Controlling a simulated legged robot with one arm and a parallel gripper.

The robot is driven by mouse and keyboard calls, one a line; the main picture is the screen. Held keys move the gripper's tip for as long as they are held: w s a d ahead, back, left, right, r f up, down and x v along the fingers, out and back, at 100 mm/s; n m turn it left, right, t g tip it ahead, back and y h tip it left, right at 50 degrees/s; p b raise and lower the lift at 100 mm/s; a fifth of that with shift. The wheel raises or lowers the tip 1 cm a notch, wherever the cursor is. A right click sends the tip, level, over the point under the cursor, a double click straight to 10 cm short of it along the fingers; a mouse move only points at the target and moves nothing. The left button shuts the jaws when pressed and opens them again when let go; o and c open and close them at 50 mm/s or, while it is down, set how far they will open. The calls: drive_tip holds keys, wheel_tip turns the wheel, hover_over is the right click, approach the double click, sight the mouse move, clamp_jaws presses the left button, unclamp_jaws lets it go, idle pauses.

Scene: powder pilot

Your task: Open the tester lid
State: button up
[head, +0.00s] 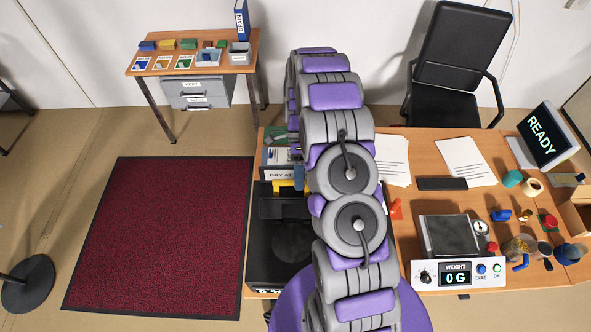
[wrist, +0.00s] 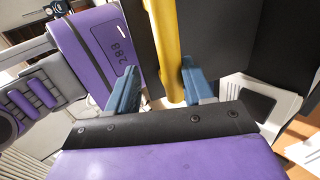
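A black box-shaped device, which looks like the tester (head: 272,262), stands at the left end of the front desk, partly hidden behind my arm. A yellow bar (head: 288,187) shows at its back edge in the head view. In the wrist view, the yellow bar (wrist: 168,45) runs down beside dark panels (wrist: 215,40). My gripper (wrist: 159,68) is open, with its blue fingers on either side of the bar. A gap shows on the left finger's side; I cannot tell whether the right finger touches. The lid's position is unclear.
A scale (head: 452,240) reading 0 g stands to the right, with several small jars beside it. A monitor (head: 547,135) reads READY. Papers (head: 466,160) and a black bar (head: 442,183) lie behind the scale. A dark red mat (head: 160,235) covers floor at left.

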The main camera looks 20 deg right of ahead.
sight(305, 205)
drive_tip(key=s, duration=0.2)
drive_tip(key=s+a, duration=0.1)
drive_tip(key=s, duration=0.1)
drive_tip(key=s+a, duration=0.1)
drive_tip(key=s, duration=0.1)
drive_tip(key=shift+s+r+b, duration=0.1)
drive_tip(key=shift+r+b, duration=0.2)
drive_tip(key=shift+b, duration=0.05)
drive_tip(key=shift+s+d+r, duration=0.1)
drive_tip(key=shift+s, duration=0.5)
